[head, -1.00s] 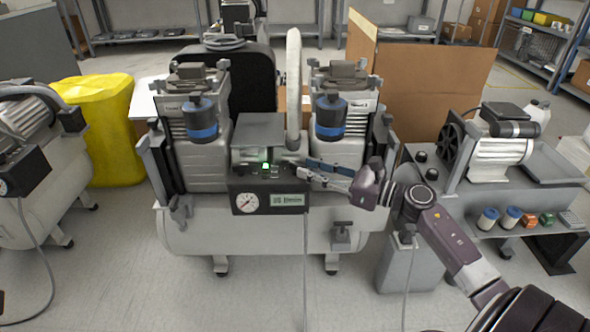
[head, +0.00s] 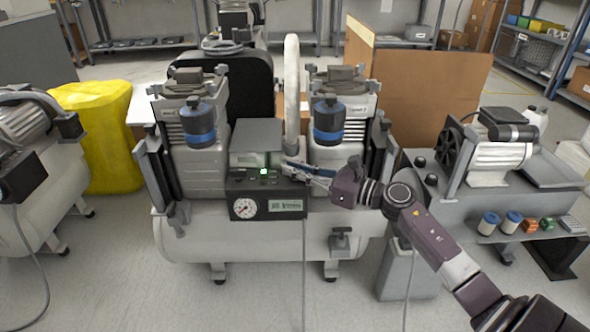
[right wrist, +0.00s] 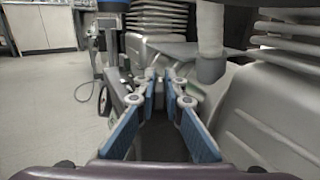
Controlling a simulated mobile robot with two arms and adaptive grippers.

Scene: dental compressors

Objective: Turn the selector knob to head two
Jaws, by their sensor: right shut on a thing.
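The twin-head compressor stands in the middle of the head view, with a dark control box (head: 265,196) at its front. The box carries a round gauge (head: 244,208), a green-lit display (head: 285,205) and a bright green light (head: 263,171). My right gripper (head: 287,168) reaches in from the right, with its fingertips at the top right of the box. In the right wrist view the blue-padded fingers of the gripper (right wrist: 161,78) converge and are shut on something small. It appears to be the selector knob, which the fingertips hide. My left gripper is out of view.
A thick pale hose (head: 292,90) rises just behind my right gripper, between the two compressor heads. Another compressor (head: 490,150) stands at right, and a yellow container (head: 95,135) at left. Floor in front is clear.

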